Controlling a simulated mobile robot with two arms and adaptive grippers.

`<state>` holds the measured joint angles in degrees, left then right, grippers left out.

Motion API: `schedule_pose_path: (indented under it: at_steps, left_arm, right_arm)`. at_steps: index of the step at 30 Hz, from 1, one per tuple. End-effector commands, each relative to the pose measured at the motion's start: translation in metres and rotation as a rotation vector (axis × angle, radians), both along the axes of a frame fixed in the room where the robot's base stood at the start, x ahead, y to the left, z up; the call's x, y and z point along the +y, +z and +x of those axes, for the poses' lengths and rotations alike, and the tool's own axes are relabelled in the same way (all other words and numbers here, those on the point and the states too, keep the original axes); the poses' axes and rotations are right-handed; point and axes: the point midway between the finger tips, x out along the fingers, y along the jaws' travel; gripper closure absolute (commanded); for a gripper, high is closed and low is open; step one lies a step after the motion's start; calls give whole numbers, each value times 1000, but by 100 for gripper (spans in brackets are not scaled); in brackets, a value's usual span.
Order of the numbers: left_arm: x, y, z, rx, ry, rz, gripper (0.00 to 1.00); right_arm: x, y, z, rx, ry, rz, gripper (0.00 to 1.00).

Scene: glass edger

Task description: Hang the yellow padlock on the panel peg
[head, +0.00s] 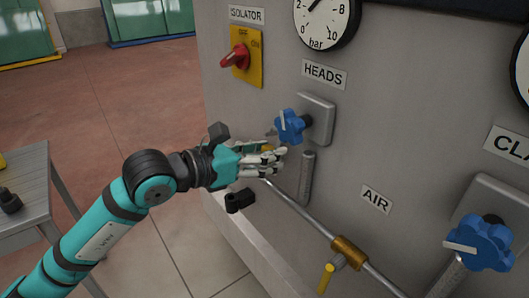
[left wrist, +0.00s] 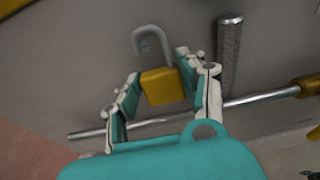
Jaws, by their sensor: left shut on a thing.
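My left gripper (head: 270,159) is shut on the yellow padlock, close in front of the grey panel (head: 350,150) and below the blue HEADS knob. In the left wrist view the yellow padlock body (left wrist: 164,88) sits between the two fingers of the left gripper (left wrist: 160,84). Its grey hooked shackle stands up from the body, towards the top of the picture. In the head view only a small yellow part of the padlock (head: 266,148) shows past the fingers. I cannot make out the panel peg in either view. My right gripper is not in view.
The blue HEADS knob (head: 290,126) and a ribbed grey bar (head: 307,178) are close to the gripper. A thin pipe with a brass fitting (head: 349,252) and yellow lever runs below. A red switch (head: 235,57) is higher up. A grey table (head: 34,170) stands left.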

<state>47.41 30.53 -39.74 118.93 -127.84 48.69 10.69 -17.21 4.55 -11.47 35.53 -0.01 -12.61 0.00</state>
Motion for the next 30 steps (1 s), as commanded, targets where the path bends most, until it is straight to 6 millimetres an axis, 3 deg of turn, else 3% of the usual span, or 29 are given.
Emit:
schedule_pose_path:
  at_steps: [1,2,8,20,30]
  left_arm:
    - [0,0,0,-1,0,-1,94]
    - [0,0,0,-1,0,-1,57]
    - [0,0,0,-1,0,-1,31]
    - [9,1,-6,1,1,0,31]
    - [64,15,-45,0,4,3,31]
  right_arm:
    - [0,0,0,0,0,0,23]
    - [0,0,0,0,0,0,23]
    - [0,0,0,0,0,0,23]
    - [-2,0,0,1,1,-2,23]
    - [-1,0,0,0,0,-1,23]
